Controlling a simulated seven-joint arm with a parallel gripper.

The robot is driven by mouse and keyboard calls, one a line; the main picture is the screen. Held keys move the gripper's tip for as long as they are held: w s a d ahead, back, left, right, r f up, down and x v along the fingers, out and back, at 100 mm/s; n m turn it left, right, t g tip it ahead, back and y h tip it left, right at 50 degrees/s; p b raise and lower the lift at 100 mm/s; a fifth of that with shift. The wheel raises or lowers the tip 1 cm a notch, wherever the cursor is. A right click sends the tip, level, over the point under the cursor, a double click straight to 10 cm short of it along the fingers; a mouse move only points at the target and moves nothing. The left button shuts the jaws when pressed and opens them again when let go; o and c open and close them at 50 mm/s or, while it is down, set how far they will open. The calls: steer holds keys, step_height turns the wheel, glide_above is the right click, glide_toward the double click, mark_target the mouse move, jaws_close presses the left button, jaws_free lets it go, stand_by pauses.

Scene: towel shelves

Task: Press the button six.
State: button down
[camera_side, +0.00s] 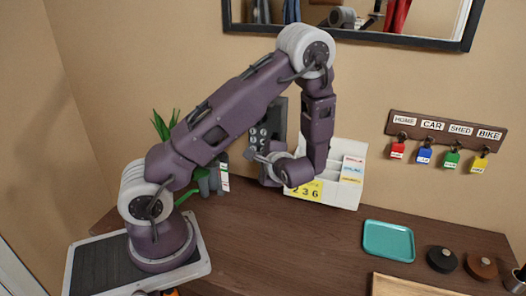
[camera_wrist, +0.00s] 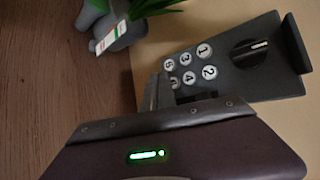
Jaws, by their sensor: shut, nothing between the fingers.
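The dark keypad panel is on the back wall, partly hidden by my arm in the side view (camera_side: 281,113). It also shows in the wrist view (camera_wrist: 270,84), with round white numbered buttons in two columns and a black knob (camera_wrist: 250,50). The buttons marked 1, 2 and 4 are readable. The button that appears to be six (camera_wrist: 173,83) is at the low left end of the pad, close to the edge of my wrist housing. My gripper (camera_side: 259,157) is shut and empty, in front of the panel's lower part. I cannot tell whether it touches a button.
A white organizer (camera_side: 342,190) with a yellow "236" note (camera_side: 306,190) stands right of my gripper. A plant (camera_side: 163,125) is at the left. A teal tray (camera_side: 388,241) lies on the desk (camera_side: 270,245). A key rack (camera_side: 445,128) hangs at the right.

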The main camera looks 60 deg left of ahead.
stand_by(0.5)
steer(key=shift+w+a, duration=0.3)
steer(key=shift+w+a, duration=0.3)
stand_by(0.6)
steer(key=shift+s+d, duration=0.1)
steer(key=shift+d, duration=0.05)
steer(key=shift+s+d, duration=0.45)
steer(key=shift+s, duration=0.05)
steer(key=s+d, duration=0.3)
steer(key=shift+s+d, duration=0.25)
stand_by(0.4)
stand_by(0.4)
